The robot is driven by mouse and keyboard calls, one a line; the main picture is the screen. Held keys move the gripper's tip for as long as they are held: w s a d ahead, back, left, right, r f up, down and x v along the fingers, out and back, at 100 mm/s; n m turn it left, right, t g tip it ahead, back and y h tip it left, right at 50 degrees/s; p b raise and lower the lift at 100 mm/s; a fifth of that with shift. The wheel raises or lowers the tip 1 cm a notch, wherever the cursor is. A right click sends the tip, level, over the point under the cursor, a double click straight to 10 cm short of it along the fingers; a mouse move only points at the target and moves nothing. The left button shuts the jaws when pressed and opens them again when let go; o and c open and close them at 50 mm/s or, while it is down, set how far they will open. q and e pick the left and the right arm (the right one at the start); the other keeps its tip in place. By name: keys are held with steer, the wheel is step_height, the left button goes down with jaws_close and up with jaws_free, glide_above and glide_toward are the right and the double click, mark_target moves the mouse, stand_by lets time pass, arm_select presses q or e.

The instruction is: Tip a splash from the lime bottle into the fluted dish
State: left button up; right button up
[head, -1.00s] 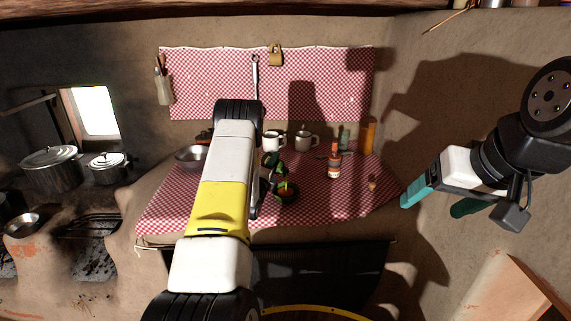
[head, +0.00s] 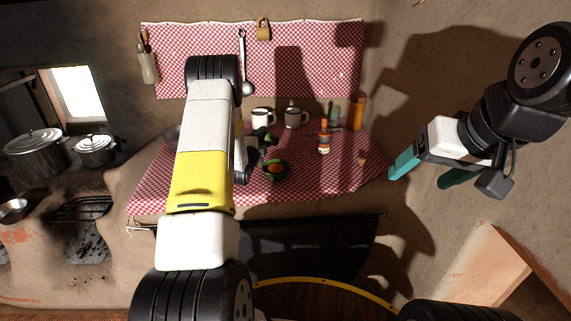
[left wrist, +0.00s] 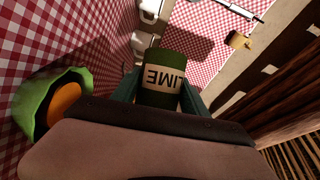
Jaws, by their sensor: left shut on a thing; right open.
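The lime bottle (left wrist: 160,78), dark green with a pale LIME label, is between the fingers of my left gripper (left wrist: 157,95) in the left wrist view. In the head view my left gripper (head: 262,138) is small and dark, partly behind my own arm, over the checked cloth. The fluted dish (head: 284,176) is green with something orange inside, just in front of that gripper. It also shows at the left of the wrist view (left wrist: 32,100), apart from the bottle. The bottle's exact tilt is unclear. My right gripper (head: 425,172) is open and empty, right of the counter.
A red-capped bottle (head: 323,143), two mugs (head: 293,118), an orange cylinder (head: 358,112) and a greenish bottle (head: 333,112) stand behind and right of the dish. Pots (head: 35,152) sit at left.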

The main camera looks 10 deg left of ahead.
arm_select(q)
steer(key=n, duration=0.1)
steer(key=r+n+g, duration=0.1)
steer(key=n, duration=0.1)
steer(key=shift+a+r+n+g+h, duration=0.15)
steer(key=shift+r+n+g+h, duration=0.2)
steer(key=shift+n+g, duration=0.4)
steer(key=n, duration=0.1)
steer(key=n+g+h, duration=0.1)
steer(key=n, duration=0.1)
steer(key=shift+r, duration=0.3)
steer(key=shift+r+n+g+h, duration=0.4)
steer(key=shift+n+h, duration=0.35)
steer(key=shift+n, duration=0.3)
steer(key=shift+r+n, duration=0.3)
steer(key=shift+n, duration=0.2)
steer(key=shift+r+n+g+h, duration=0.6)
steer(key=shift+n+h, duration=0.2)
steer(key=shift+n, duration=0.1)
steer(key=s+d+f+m+g+h, duration=0.2)
steer(key=s+d, duration=0.4)
steer(key=s, duration=0.5)
steer(key=s+d+f+m+g+h, duration=0.2)
steer(key=s+d, duration=0.4)
steer(key=s, duration=0.6)
step_height(320, 180, down, 2)
steer(key=shift+s+d+f+m+h, duration=0.2)
steer(key=shift+m+h, duration=0.3)
steer(key=shift+m, duration=0.4)
